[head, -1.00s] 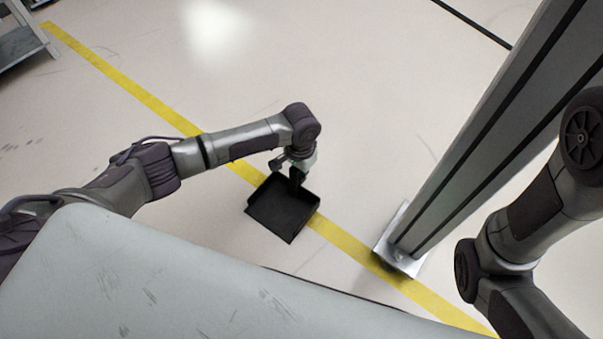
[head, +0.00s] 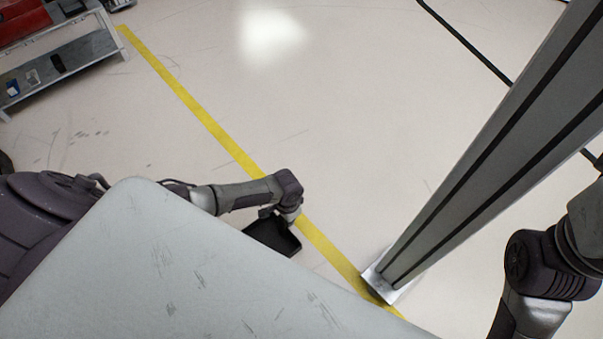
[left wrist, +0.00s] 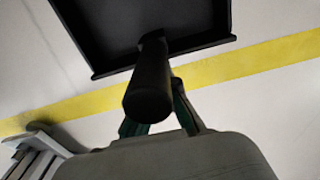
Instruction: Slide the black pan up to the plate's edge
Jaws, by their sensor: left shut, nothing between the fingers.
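The black pan (head: 272,238) lies on the floor beside the yellow line in the head view, its near part hidden by my grey body panel. In the left wrist view its tray (left wrist: 150,28) is at the top, and its handle (left wrist: 150,85) points toward the camera. My left gripper (head: 290,214) is low at the pan's handle side, shut and empty. In the left wrist view the handle partly hides its fingers. The metal plate (head: 374,281) lies under the grey column, right of the pan, with a floor gap between them. My right gripper is out of view.
The tall grey column (head: 470,150) rises from the plate toward the upper right. The yellow floor line (head: 215,125) runs diagonally to the plate. A shelf unit (head: 60,70) stands at the upper left. The floor beyond the line is clear.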

